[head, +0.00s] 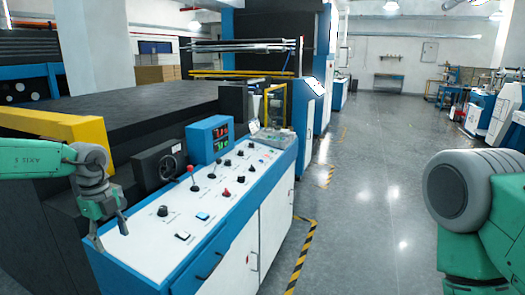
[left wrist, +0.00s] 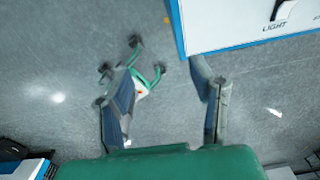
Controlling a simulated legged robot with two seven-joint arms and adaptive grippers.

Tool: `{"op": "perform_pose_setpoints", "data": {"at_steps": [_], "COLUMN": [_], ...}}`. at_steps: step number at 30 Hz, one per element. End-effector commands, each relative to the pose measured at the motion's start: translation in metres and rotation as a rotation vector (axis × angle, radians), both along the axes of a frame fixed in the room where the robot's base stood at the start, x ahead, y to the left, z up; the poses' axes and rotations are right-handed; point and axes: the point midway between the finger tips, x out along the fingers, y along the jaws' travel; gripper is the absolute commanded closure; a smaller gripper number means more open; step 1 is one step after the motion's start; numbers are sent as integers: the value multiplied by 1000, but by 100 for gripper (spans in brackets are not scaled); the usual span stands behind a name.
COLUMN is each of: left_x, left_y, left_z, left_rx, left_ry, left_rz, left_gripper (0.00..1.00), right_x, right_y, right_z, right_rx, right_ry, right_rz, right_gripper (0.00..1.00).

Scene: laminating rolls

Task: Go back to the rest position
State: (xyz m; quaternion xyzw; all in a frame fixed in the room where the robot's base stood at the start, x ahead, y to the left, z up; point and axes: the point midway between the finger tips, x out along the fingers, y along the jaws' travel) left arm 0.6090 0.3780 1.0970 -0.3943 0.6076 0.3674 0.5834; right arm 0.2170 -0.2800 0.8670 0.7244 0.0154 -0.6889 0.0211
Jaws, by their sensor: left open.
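My left gripper (head: 111,238) is at the left, pointing down beside the near left end of the control panel (head: 222,213). Its two fingers are apart with nothing between them. A white panel corner with a blue edge and a switch marked LIGHT (left wrist: 282,10) shows at the upper right there. My right arm comes in at the right edge of the head view; its gripper is out of the picture.
The panel carries several knobs, a red-topped lever (head: 194,178) and a blue display box (head: 209,139). A big dark machine (head: 150,105) with a yellow bar (head: 55,125) stands behind. Open floor (head: 365,200) with striped tape (head: 299,262) lies to the right.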

Motion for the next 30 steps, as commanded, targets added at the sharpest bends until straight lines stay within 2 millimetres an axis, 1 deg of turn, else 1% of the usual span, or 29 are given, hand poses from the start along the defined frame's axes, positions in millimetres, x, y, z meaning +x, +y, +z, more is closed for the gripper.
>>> {"op": "perform_pose_setpoints", "data": {"at_steps": [1,5,11,14,17,20,23,24,26,27,29,30], "left_x": [-3,-8,-21,-31,-42,-55,-77,-90,-113,-131,-163,-187], "left_y": [-2,-4,-6,-8,-12,-19,-32,-39,-52,-60,-72,-79], "left_z": [-9,-35,-79,-105,-135,-172,-220,-240,-271,-290,-317,-334], "left_rx": [24,109,257,346,438,536,630,661,691,695,681,653], "left_ry": [3,7,20,34,58,97,157,188,230,259,292,307], "left_rz": [-40,-180,-466,-663,-904,-1218,-1649,-1855,-2178,-2394,-2719,-2935], "left_gripper": [50,50,50,50,50,50,50,50,50,50,50,50], "right_x": [0,0,0,0,0,0,0,0,0,0,0,0], "right_y": [0,0,0,0,0,0,0,0,0,0,0,0], "right_z": [-3,-10,-22,-31,-40,-53,-71,-79,-91,-98,-109,-117], "right_rx": [0,0,0,0,0,0,0,0,0,0,0,0], "right_ry": [0,0,-1,-1,0,0,0,0,0,0,0,0], "right_rz": [0,0,0,0,0,0,0,0,0,0,0,0], "right_gripper": [60,60,60,60,60,60,60,60,60,60,60,60]}}
